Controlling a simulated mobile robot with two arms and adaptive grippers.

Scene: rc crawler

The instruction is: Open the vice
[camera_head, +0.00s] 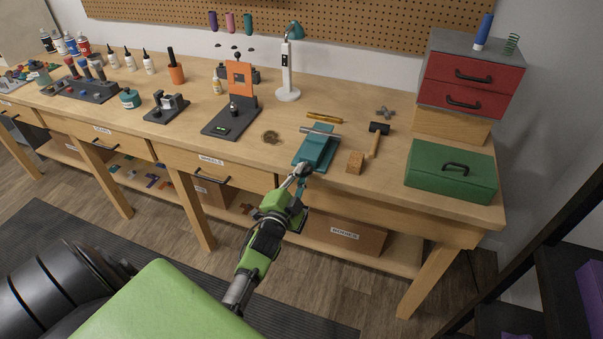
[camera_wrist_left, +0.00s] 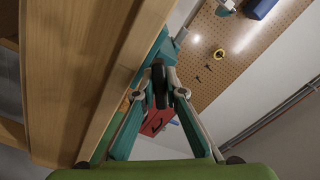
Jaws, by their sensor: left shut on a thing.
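The teal vice (camera_head: 317,147) is mounted at the front edge of the wooden workbench (camera_head: 375,185), and a grey metal rod (camera_head: 333,135) lies across its top. My left gripper (camera_head: 301,173) reaches the vice's front end from below the edge. In the left wrist view its fingertips (camera_wrist_left: 160,88) are closed on the dark vice handle (camera_wrist_left: 159,76), with part of the teal vice (camera_wrist_left: 167,48) behind. The gap between the vice's jaws is too small to make out. My right gripper is not in view.
A wooden block (camera_head: 355,162) and a mallet (camera_head: 376,139) lie right of the vice. A green toolbox (camera_head: 450,180) stands farther right. The bench edge and drawers are close to my left arm.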

